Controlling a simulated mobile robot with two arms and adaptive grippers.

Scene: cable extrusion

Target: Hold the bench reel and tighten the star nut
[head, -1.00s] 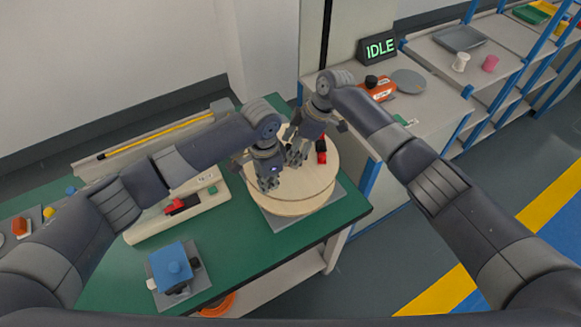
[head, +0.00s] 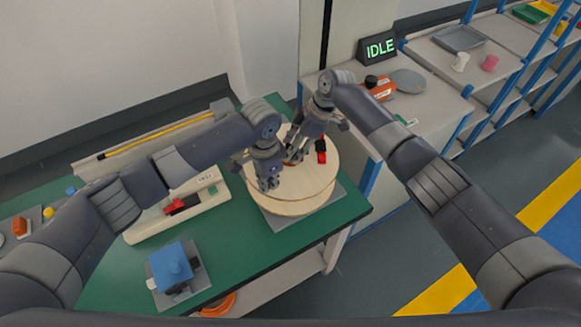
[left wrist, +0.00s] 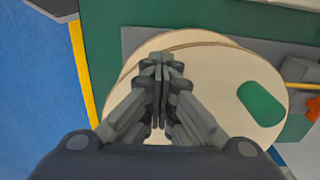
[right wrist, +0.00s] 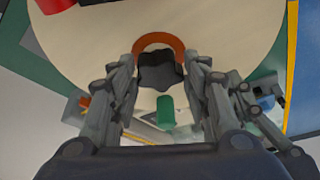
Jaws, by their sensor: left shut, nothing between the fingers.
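The bench reel, a pale round wooden flange (head: 312,196), lies flat on a grey plate on the green bench. The dark star nut (right wrist: 160,72) shows in the right wrist view, in front of an orange ring (right wrist: 176,42) at the reel's middle. My right gripper (head: 291,158) is open, with its fingers (right wrist: 168,85) spread on either side of the nut. In the head view the nut is hidden behind the grippers. My left gripper (head: 268,186) is shut and empty at the reel's near left part; its closed fingertips show in the left wrist view (left wrist: 160,64).
A red block (head: 321,151) is on the reel, and a green rounded piece (left wrist: 262,103) shows there too. A blue-topped device (head: 171,264) and a beige unit (head: 150,226) stand left. The IDLE display (head: 378,48) is on the back bench.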

